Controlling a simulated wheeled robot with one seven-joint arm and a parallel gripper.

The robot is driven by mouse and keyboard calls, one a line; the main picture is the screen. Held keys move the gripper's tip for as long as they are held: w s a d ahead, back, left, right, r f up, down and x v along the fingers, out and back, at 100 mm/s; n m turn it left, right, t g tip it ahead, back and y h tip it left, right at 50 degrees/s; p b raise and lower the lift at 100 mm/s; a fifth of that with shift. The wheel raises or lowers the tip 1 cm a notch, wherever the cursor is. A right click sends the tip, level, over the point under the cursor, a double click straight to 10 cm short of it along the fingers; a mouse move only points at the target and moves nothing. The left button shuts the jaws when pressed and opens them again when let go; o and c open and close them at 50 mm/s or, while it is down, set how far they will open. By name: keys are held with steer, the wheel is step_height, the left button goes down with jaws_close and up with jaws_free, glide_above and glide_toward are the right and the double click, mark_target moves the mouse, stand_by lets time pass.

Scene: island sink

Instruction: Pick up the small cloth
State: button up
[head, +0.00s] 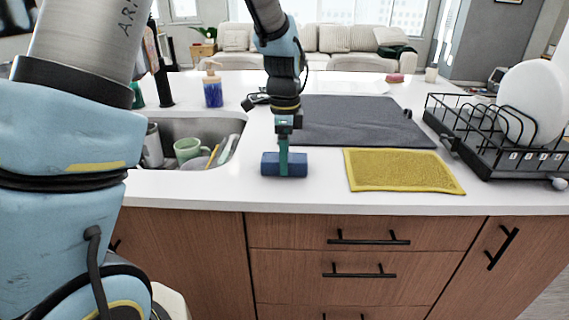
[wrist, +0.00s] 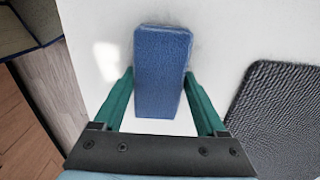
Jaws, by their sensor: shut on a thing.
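A small blue cloth (head: 269,165), thick and block-shaped with a woven-looking surface, is at the counter's front part, right of the sink. It also shows in the wrist view (wrist: 162,75) between the two green fingers. My gripper (head: 284,158) points down from above and is shut on the blue cloth near its middle. The cloth is at or very near the counter top; I cannot tell whether it is clear of it. A flat yellow cloth (head: 402,170) lies to the right, apart from my gripper.
A dark grey mat (head: 345,118) lies behind. A black dish rack (head: 500,150) holding a white plate (head: 533,95) stands at the right. The sink (head: 222,128) at the left holds a green mug (head: 188,150). A blue soap bottle (head: 212,90) stands behind it. The white counter (head: 315,190) is clear in front.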

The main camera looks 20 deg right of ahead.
steer(key=shift+r, duration=0.1)
step_height(320, 180, up, 10)
steer(key=shift+f+b, duration=0.1)
steer(key=shift+b, duration=0.8)
steer(key=o, duration=0.8)
steer(key=shift+c, duration=0.2)
steer(key=c, duration=0.6)
steer(key=shift+s, duration=0.1)
